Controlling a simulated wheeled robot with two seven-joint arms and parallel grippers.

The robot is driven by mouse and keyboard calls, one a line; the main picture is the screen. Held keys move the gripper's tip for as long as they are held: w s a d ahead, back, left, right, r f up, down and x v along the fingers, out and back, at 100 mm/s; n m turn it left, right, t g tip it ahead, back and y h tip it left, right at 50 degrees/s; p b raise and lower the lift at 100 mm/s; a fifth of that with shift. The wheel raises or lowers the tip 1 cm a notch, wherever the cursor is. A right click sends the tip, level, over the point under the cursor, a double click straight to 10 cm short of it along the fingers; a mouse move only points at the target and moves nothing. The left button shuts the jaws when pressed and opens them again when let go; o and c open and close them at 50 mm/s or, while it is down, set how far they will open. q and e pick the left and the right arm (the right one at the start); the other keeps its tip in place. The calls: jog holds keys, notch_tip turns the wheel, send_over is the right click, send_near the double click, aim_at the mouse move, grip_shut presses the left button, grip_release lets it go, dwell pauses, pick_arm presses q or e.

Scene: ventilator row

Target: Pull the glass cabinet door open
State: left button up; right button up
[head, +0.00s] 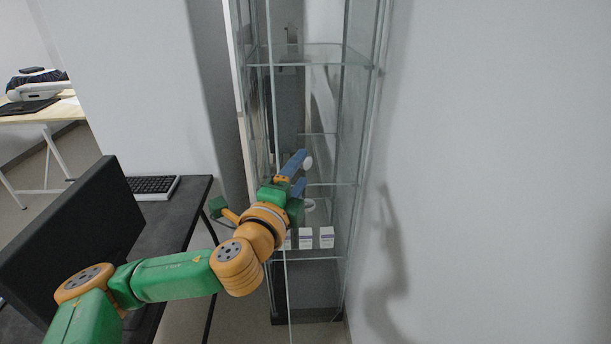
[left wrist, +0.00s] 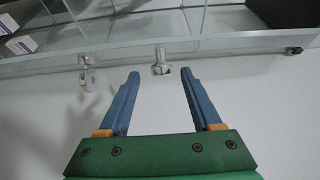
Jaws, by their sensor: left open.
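The tall glass cabinet (head: 345,215) stands in the middle of the head view against the right wall. A glass edge (head: 289,300) runs down its front; I cannot tell how far the door stands open. My left gripper (head: 303,172) is at the cabinet front at mid height, its blue fingers apart, with a pale round piece by one fingertip. In the left wrist view the open fingers (left wrist: 160,76) point at the glass edge (left wrist: 225,44). A small metal fitting (left wrist: 160,62) shows between the fingertips, apart from both. A second fitting (left wrist: 86,76) is left of them. My right gripper is out of view.
Small white boxes (head: 326,237) stand on a lower shelf inside the cabinet. A dark desk (head: 185,205) with a monitor (head: 75,235) and keyboard (head: 153,186) is on the left, under my arm. A plain wall (head: 500,180) closes off the right.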

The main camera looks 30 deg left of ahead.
aim_at(303, 167)
pick_arm(q)
jog(key=shift+w+a+r+p, duration=0.15)
jog(key=shift+w+p, duration=0.1)
jog(key=shift+w, duration=0.7)
jog(key=shift+w+a+p, duration=0.15)
jog(key=shift+w+p, duration=0.05)
jog(key=shift+w, duration=0.75)
grip_shut()
